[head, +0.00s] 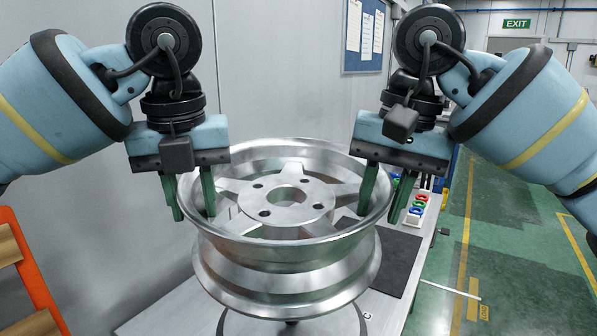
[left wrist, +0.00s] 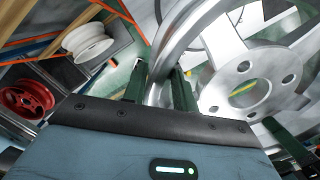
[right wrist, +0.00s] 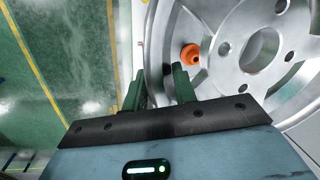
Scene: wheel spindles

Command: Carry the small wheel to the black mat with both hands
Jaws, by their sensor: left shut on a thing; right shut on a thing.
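The small wheel (head: 290,262) is a silver metal rim with spokes and a hub with several holes. It is held face up in the middle of the head view. My left gripper (head: 192,208) is shut on the rim's left edge, one finger outside and one inside. My right gripper (head: 384,208) is shut on the right edge in the same way. The wheel also fills much of the left wrist view (left wrist: 238,88) and the right wrist view (right wrist: 250,50). The black mat (head: 398,262) lies on the table behind and right of the wheel, partly hidden by it.
A round grey plate (head: 345,322) shows below the wheel. The grey table (head: 180,306) has colored parts (head: 419,203) near its right edge. An orange piece (right wrist: 190,53) shows beyond the spokes. An orange-framed rack (head: 34,268) stands at left; red (left wrist: 27,98) and white (left wrist: 88,42) wheels show there.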

